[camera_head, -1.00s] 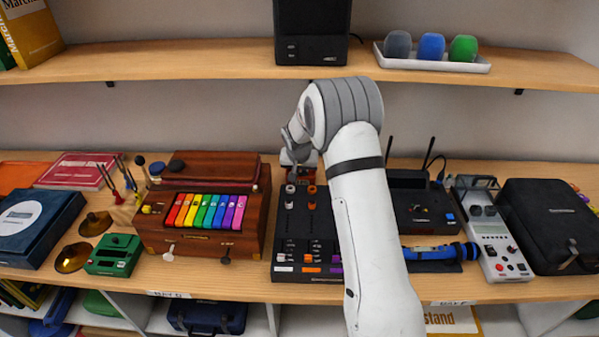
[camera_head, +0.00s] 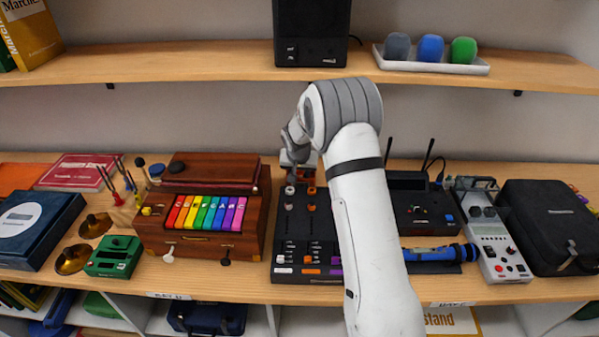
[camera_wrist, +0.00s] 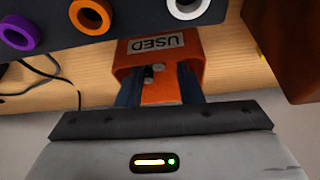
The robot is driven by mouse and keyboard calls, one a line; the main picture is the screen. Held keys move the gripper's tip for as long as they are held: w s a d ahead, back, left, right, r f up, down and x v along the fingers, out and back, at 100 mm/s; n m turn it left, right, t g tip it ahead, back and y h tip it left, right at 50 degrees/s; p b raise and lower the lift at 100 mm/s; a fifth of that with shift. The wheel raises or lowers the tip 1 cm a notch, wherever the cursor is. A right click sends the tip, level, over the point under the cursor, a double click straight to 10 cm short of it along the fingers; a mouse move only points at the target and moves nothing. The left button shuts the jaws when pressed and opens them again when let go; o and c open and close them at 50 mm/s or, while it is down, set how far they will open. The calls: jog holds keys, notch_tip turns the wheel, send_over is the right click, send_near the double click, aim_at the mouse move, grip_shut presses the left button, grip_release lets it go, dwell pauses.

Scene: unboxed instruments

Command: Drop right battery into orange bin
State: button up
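The orange bin (camera_wrist: 190,66) with a "USED" label is in the wrist view, beyond the mixer's edge. My gripper (camera_wrist: 158,82) points into it, with its two dark blue fingers apart on either side of the opening. Small dark and grey shapes, perhaps batteries (camera_wrist: 149,74), show between the fingers inside the bin. I see no object clamped between the fingers. Which battery is the right one cannot be told. In the head view my arm's end hangs behind the black mixer, and the fingertips and bin are mostly hidden.
The black mixer (camera_head: 317,233) with coloured knobs lies close to my gripper. A wooden box with rainbow keys (camera_head: 208,213) stands to its left. A black device with antennas (camera_head: 425,210) is to the right. The upper shelf (camera_head: 200,62) holds a black speaker (camera_head: 311,35) above.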

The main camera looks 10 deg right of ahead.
jog(key=s+r+b, duration=0.3)
jog(key=s+r, duration=0.8)
jog(key=r, duration=0.6)
jog(key=s+d+r+n, duration=0.1)
jog(key=s, duration=1.5)
jog(key=s+r+n+y, duration=0.1)
jog(key=s+n, duration=0.1)
jog(key=s, duration=1.4)
jog(key=shift+s+d+r+g, duration=0.2)
jog(key=shift+d+g, duration=0.1)
jog(key=shift+d, duration=0.05)
jog(key=shift+f, duration=0.35)
